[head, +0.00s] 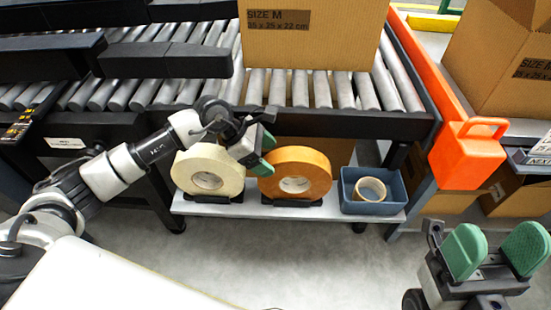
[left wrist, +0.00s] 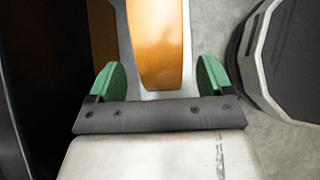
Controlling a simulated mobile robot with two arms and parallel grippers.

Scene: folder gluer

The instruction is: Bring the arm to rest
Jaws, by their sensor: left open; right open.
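My left gripper (head: 265,156) is open, with green fingertips, in front of the shelf under the roller conveyor. It is near the gap between the cream tape roll (head: 186,171) and the orange tape roll (head: 317,168) and partly covers both in the head view. In the left wrist view my left gripper (left wrist: 161,82) has its fingers apart, with the orange roll (left wrist: 158,45) showing between and beyond them. I cannot tell whether they touch it. My right gripper (head: 494,250) is open and empty at the lower right of the head view, above the floor.
The tape rolls stand on a low shelf (head: 345,215) beside a blue bin (head: 387,205) holding a small tape roll (head: 371,189). A carton (head: 310,50) sits on the roller conveyor (head: 300,90). An orange case (head: 467,155) hangs at its right end. The floor in front is clear.

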